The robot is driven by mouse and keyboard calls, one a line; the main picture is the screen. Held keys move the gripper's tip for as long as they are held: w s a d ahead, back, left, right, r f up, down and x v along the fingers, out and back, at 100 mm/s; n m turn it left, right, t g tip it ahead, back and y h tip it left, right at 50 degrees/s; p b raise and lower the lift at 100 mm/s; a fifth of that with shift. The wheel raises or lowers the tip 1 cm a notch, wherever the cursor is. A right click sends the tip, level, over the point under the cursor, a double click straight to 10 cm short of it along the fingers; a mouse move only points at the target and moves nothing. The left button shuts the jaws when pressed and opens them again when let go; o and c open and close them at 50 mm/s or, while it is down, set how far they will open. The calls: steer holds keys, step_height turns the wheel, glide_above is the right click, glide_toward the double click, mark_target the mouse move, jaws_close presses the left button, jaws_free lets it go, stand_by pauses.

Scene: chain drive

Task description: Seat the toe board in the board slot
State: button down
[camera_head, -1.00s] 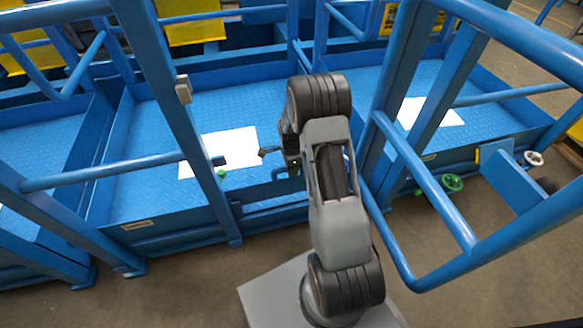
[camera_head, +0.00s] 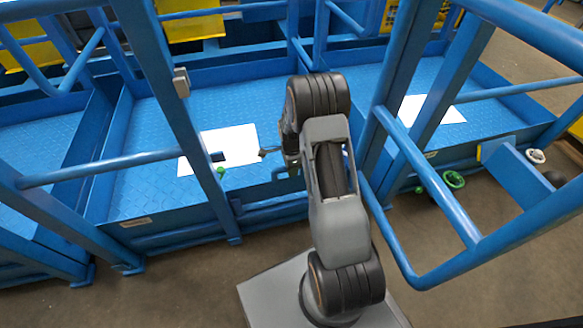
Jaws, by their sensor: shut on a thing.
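My gripper (camera_head: 289,158) shows only in part behind my dark arm joint, over the front edge of the middle blue platform. It is shut, and its grip is mostly hidden by my arm. A low blue board (camera_head: 270,206) runs across the platform's front opening just below the gripper. It appears to be the toe board, but its right end is hidden behind my arm. I cannot make out the board slot or whether the board sits in it.
Blue posts and rails frame the opening, with a slanted post (camera_head: 172,110) at left and a guard rail (camera_head: 435,185) close at right. A white sheet (camera_head: 236,140) lies on the platform floor. Green (camera_head: 453,179) and white (camera_head: 536,156) round parts are at right.

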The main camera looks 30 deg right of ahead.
steer(key=shift+w+f+b, duration=0.1)
steer(key=shift+f+b, duration=0.75)
steer(key=shift+f, duration=0.35)
steer(key=c, duration=1.2)
jaws_free()
steer(key=o, duration=0.4)
steer(key=shift+s+f, duration=0.15)
steer(key=shift+s, duration=0.05)
steer(key=r+p, duration=0.1)
steer(key=r, duration=0.3)
steer(key=w+r+p, duration=0.1)
steer(key=r+p, duration=0.1)
steer(key=r, duration=0.3)
steer(key=r+p, duration=0.2)
steer(key=r, duration=0.3)
steer(key=shift+w+d, duration=0.15)
steer(key=shift+w, duration=0.05)
